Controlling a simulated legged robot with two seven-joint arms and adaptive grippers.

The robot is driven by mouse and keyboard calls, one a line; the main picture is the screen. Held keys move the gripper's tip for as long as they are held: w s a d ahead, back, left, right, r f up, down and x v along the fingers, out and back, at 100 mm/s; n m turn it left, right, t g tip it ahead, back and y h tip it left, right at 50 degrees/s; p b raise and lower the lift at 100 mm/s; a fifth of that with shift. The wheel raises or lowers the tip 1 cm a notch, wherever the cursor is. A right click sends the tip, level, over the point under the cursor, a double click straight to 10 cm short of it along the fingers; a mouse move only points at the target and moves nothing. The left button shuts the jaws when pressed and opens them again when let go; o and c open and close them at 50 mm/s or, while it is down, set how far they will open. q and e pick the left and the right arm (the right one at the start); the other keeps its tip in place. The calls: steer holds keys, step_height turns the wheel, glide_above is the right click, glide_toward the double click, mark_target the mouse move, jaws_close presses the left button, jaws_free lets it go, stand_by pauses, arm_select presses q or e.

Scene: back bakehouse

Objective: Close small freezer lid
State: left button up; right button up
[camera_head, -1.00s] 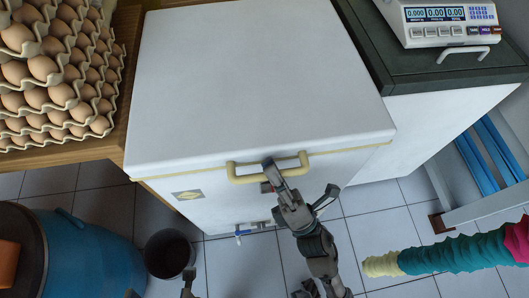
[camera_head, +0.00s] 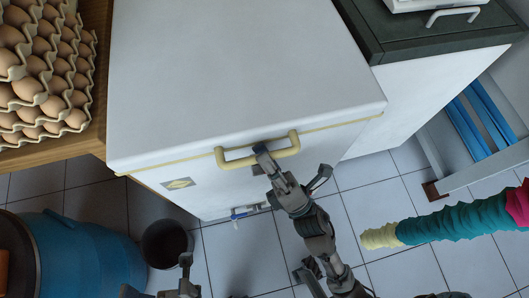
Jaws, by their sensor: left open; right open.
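The small freezer is a white chest with a white lid (camera_head: 235,70). The lid lies flat over the body, with a thin yellow seal line showing along its front edge. A cream-yellow bar handle (camera_head: 228,160) is on the front, just below the lid edge. My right gripper (camera_head: 291,168) is open at the handle; one finger overlaps the handle bar in the picture and the other is apart to the right. Whether that finger touches the bar I cannot tell. My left gripper (camera_head: 159,279) is open and empty at the bottom edge, partly cut off, low in front of the freezer.
Egg trays (camera_head: 40,85) stand on a wooden table to the left. A blue barrel (camera_head: 85,250) and a dark bucket (camera_head: 166,243) stand on the floor at lower left. A dark-topped counter (camera_head: 420,40) adjoins on the right. A ribbed coloured tube (camera_head: 445,228) shows at lower right.

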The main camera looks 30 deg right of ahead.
steer(key=v, duration=1.2)
stand_by(0.4)
